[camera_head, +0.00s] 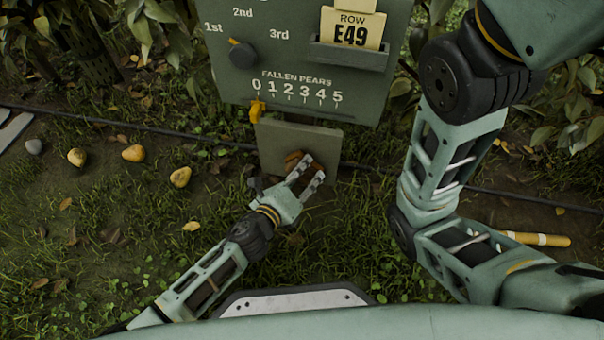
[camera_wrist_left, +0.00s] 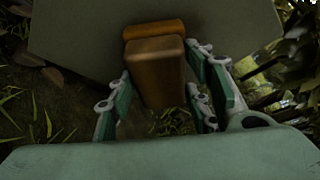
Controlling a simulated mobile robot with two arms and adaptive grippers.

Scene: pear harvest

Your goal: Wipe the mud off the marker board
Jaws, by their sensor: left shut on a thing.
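The grey-green marker board (camera_head: 300,60) stands upright at top centre of the head view, with a number scale and a plain lower panel (camera_head: 326,139) below it. My left gripper (camera_head: 309,170) is in front of the lower panel, shut on a brown block (camera_wrist_left: 157,78). In the left wrist view, the block sits between the fingers, with an orange-brown strip (camera_wrist_left: 153,29) at its far end, close to the panel (camera_wrist_left: 90,32). I cannot tell whether it touches. No mud is clear on the visible faces; the block hides part of the panel. My right gripper is out of view.
The board carries a dark knob (camera_head: 243,55), a yellow slider (camera_head: 257,110) and a row card (camera_head: 351,30) in a holder. Several fallen pears (camera_head: 133,153) lie on the grass at left. A dark hose (camera_head: 180,133) crosses behind. A yellow stick (camera_head: 540,240) lies at right.

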